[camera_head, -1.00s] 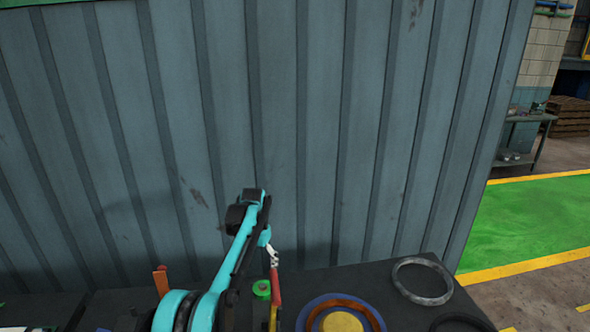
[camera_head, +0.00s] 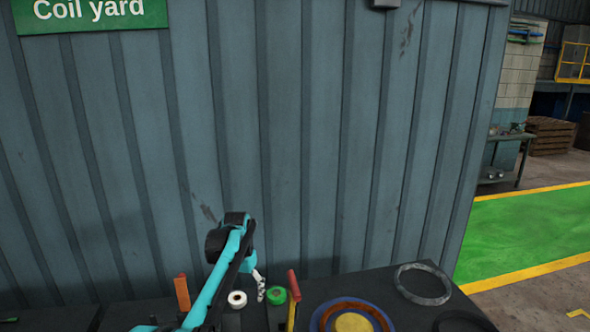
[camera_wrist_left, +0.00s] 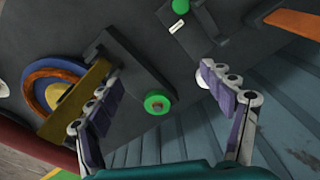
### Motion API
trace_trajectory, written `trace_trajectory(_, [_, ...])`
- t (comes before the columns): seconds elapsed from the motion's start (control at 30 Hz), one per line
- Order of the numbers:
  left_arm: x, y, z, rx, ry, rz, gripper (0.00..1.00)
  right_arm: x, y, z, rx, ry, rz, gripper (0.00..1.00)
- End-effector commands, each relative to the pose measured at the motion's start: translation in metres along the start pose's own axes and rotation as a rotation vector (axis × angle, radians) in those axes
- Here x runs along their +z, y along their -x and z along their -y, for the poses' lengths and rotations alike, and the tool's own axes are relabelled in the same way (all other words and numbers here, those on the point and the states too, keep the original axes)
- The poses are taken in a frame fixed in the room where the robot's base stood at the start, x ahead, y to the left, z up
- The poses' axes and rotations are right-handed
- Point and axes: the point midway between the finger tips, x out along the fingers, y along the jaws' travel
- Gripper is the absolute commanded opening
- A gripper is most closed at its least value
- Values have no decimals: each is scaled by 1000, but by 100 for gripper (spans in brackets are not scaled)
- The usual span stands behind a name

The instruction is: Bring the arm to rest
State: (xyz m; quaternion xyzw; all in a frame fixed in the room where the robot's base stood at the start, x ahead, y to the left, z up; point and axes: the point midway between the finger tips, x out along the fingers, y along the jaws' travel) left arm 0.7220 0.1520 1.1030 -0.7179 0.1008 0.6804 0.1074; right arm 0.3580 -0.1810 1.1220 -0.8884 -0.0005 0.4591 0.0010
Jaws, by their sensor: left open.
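My left arm is cyan and black and rises from the bottom of the head view. My left gripper (camera_head: 260,286) is partly hidden behind its own arm there; one pale jointed finger shows beside a green ring (camera_head: 276,295). In the left wrist view the two fingers of this gripper (camera_wrist_left: 155,80) are spread apart, with nothing held between them. A green round piece (camera_wrist_left: 157,103) shows beyond the gap, on a dark bracket. My right gripper is not in view.
A dark bench carries a white ring (camera_head: 237,299), an orange upright piece (camera_head: 182,292), a red-topped handle (camera_head: 293,286), a blue, brown and yellow disc (camera_head: 350,320) and a grey ring (camera_head: 423,284). A corrugated wall (camera_head: 300,150) stands behind. Green floor (camera_head: 525,225) lies right.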

Motion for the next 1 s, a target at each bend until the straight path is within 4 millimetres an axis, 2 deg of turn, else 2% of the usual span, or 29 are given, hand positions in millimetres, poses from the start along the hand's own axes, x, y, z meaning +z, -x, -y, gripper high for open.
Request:
trace_trajectory(0.17, [21,19,-3,-11,25,-42,81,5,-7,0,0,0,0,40])
trace_trajectory(0.33, [54,41,-10,-25,56,-100,81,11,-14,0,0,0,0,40])
trace_trajectory(0.47, [97,56,-19,-39,91,-166,81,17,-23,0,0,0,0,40])
trace_trajectory(0.6, [150,62,-31,-53,131,-242,81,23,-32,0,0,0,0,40])
trace_trajectory(0.77, [213,53,-47,-66,176,-331,81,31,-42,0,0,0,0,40])
trace_trajectory(0.87, [252,39,-57,-72,204,-387,81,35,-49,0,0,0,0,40])
trace_trajectory(1.0, [303,9,-70,-79,241,-460,81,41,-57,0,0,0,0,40])
